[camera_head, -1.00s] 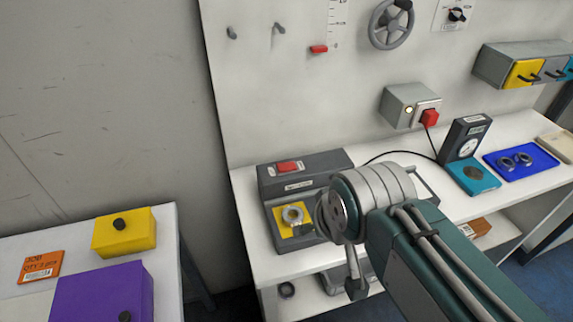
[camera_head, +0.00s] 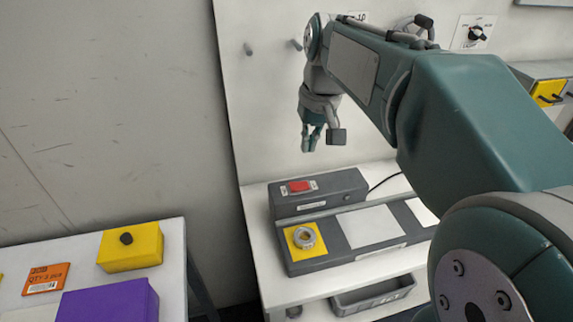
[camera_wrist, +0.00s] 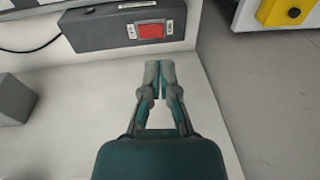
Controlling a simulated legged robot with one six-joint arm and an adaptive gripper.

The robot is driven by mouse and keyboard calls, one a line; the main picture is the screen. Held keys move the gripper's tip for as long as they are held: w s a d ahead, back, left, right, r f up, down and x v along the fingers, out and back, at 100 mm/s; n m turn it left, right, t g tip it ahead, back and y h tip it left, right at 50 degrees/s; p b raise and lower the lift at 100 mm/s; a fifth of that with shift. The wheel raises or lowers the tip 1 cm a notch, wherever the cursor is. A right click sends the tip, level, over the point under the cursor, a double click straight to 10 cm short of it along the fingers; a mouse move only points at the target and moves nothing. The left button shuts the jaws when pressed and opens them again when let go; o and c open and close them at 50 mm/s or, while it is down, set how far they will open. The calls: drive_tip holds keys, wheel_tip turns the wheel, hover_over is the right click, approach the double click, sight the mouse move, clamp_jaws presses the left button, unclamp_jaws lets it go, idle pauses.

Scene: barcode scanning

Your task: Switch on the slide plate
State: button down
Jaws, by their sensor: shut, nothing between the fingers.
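The slide plate (camera_head: 302,268) is a long dark grey base on the white table, with a yellow square, a metal ring on that square and pale panels. Behind it stands a dark grey switch box (camera_head: 340,190) with a red rocker switch (camera_head: 299,187). In the wrist view the switch box (camera_wrist: 100,35) lies at the top, with its red switch (camera_wrist: 151,31) just beyond the fingertips. My gripper (camera_head: 308,149) points down above and behind the box, apart from it. In the wrist view my gripper (camera_wrist: 160,66) is shut and empty.
The white table (camera_head: 262,233) has bare room behind the box. A side table at left holds a yellow box (camera_head: 130,250), an orange card (camera_head: 46,278) and a purple box (camera_head: 110,302). A wall panel with hooks stands behind. A cable (camera_head: 386,181) runs from the switch box.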

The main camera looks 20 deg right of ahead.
drive_tip(key=g, duration=0.1)
hover_over(298, 185)
drive_tip(key=shift+w+d+f+y, duration=0.1)
drive_tip(key=shift+d+f+y, duration=0.15)
drive_tip(key=shift+d, duration=0.2)
drive_tip(key=f, duration=0.4)
drive_tip(key=a+f, duration=0.1)
drive_tip(key=f, duration=0.4)
drive_tip(key=a+f, duration=0.1)
drive_tip(key=f, duration=0.3)
drive_tip(key=shift+f, duration=0.4)
drive_tip(key=shift+a+f, duration=0.1)
drive_tip(key=shift+f, duration=0.1)
drive_tip(key=shift+d+r, duration=0.35)
drive_tip(key=shift+d, duration=0.45)
